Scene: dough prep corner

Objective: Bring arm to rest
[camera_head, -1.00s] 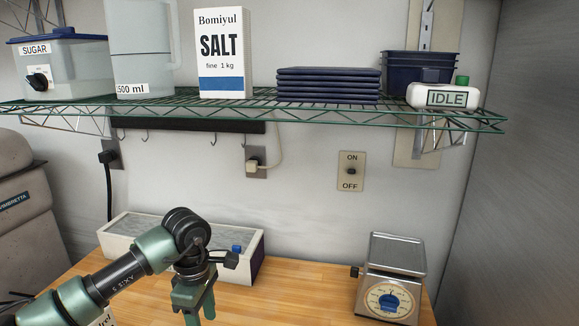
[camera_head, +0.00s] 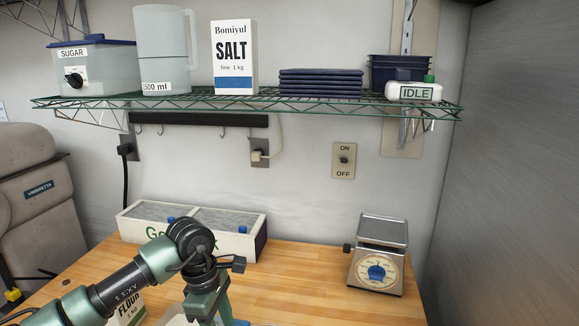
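My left arm comes in from the lower left over the wooden worktop (camera_head: 300,290). My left gripper (camera_head: 207,312) points down at the bottom edge of the view. Its fingertips are not clearly visible, so I cannot tell whether it is open or shut, and I see nothing held in it. My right gripper is not in view.
A white planter-like box (camera_head: 240,243) stands behind the arm, and a kitchen scale (camera_head: 378,262) on the right. A flour bag (camera_head: 130,308) is partly hidden by the arm. The wire shelf (camera_head: 260,105) holds a salt box (camera_head: 234,60). Worktop between gripper and scale is clear.

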